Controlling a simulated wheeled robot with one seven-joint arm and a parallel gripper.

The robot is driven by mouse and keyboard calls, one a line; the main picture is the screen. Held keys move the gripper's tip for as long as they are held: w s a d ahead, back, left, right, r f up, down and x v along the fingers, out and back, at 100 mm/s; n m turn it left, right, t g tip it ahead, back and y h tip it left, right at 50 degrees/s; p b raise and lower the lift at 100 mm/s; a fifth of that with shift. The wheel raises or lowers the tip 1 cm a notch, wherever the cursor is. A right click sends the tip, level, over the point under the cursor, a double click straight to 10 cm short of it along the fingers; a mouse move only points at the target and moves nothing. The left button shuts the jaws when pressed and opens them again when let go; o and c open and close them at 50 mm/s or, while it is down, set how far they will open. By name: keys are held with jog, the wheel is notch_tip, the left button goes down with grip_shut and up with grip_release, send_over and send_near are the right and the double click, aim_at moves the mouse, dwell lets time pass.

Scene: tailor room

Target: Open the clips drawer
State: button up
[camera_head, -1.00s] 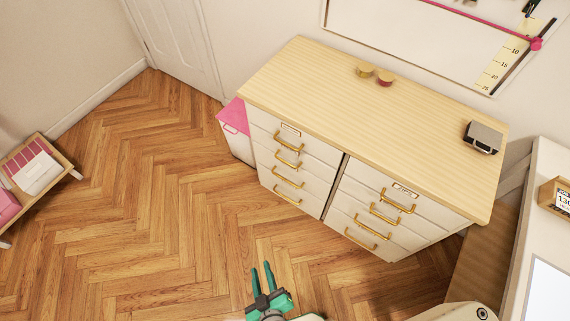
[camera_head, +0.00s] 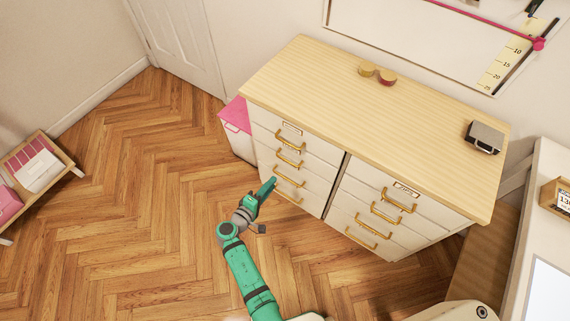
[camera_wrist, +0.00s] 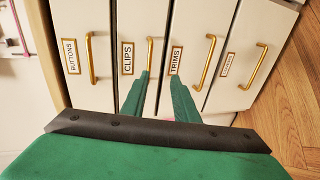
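The clips drawer (camera_wrist: 135,30), with a white front and a "CLIPS" label, shows in the wrist view between the buttons and trims drawers. Its brass handle (camera_wrist: 150,55) runs down its front. In the head view it appears to be the second drawer down in the left column (camera_head: 283,155). Its front looks flush with its neighbours, so it is closed. My gripper (camera_wrist: 160,75) has two green fingers standing apart, with nothing between them. The left fingertip overlaps the lower end of the clips handle in the picture; I cannot tell if they touch. In the head view my gripper (camera_head: 270,184) is before the left column.
The buttons drawer (camera_wrist: 70,20) and trims drawer (camera_wrist: 188,25) flank it, with their own brass handles. A pink-topped white box (camera_head: 237,130) stands left of the cabinet (camera_head: 330,85). A right drawer column (camera_head: 385,215) stands beside. The herringbone floor (camera_head: 150,200) is clear.

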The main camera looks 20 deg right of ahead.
jog(key=w+d, duration=0.8)
jog(key=shift+d+f+h, duration=0.3)
jog(key=shift+d+h, duration=0.05)
jog(key=shift+h, duration=0.05)
grip_shut()
dwell(1.3)
